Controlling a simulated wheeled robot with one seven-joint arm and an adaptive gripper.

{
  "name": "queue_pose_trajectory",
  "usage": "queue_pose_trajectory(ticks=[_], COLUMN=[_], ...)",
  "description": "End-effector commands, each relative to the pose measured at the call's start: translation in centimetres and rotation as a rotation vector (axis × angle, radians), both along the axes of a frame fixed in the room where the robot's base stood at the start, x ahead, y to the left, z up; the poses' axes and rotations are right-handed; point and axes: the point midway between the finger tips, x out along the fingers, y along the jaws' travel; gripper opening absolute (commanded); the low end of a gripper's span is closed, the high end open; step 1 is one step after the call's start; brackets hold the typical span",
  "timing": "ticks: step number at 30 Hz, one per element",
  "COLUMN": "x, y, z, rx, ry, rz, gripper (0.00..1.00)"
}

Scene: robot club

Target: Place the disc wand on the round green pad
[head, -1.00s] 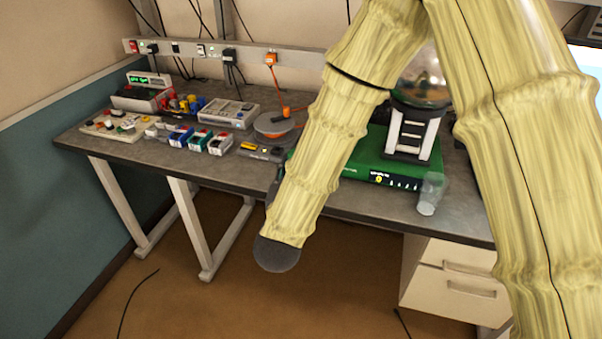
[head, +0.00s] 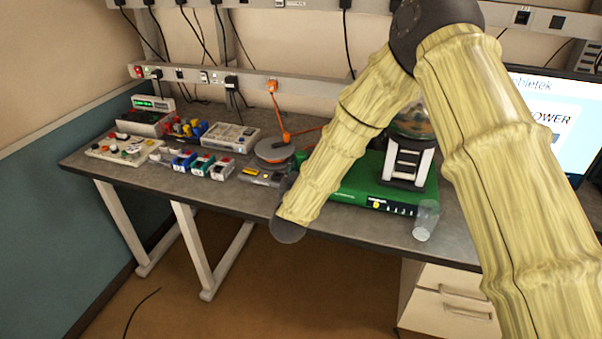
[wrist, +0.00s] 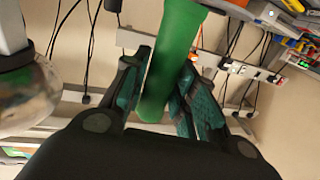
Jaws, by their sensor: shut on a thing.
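In the wrist view a smooth green bar (wrist: 172,60), which I take for part of the disc wand, stands between the teal finger pads of my gripper (wrist: 166,70). The gripper is shut on it. The bar runs out of the top of the picture, so no disc shows. I cannot make out a round green pad in either view.
A monitor (head: 550,110) stands at right.

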Motion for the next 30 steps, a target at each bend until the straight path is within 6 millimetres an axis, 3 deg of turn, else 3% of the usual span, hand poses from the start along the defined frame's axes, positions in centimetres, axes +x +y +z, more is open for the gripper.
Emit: queue_pose_trajectory(ticks=[3,15,29,30], x=[0.8,0.7,0.7,0.7], y=[-0.1,-0.1,-0.1,-0.1], z=[-0.2,-3.4,-4.0,-3.9], rx=[0.0,0.0,0.0,0.0], ry=[0.003,0.0,0.0,0.0], rz=[-0.001,-0.001,0.0,-0.001], gripper=[0.0,0.0,0.0,0.35])
